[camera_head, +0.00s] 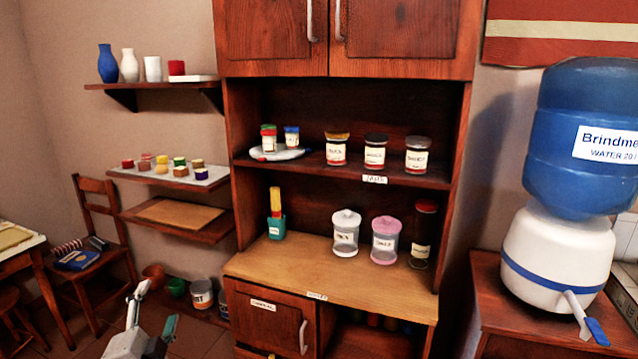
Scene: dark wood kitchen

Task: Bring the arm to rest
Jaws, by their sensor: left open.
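My left gripper (152,315) shows at the bottom left of the head view, low in front of the shelves and left of the wooden cabinet (350,283). Its two fingers point up and stand apart, and nothing is seen between them. One finger is pale grey, the other dark with a greenish pad. The rest of my left arm is cut off by the bottom edge. My right gripper is not in view.
Jars (376,152) and canisters (346,233) stand on the cabinet's shelf and counter. Wall shelves (180,222) and floor pots (201,293) are near the gripper. A chair (100,225) is left; a water dispenser (560,247) stands right.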

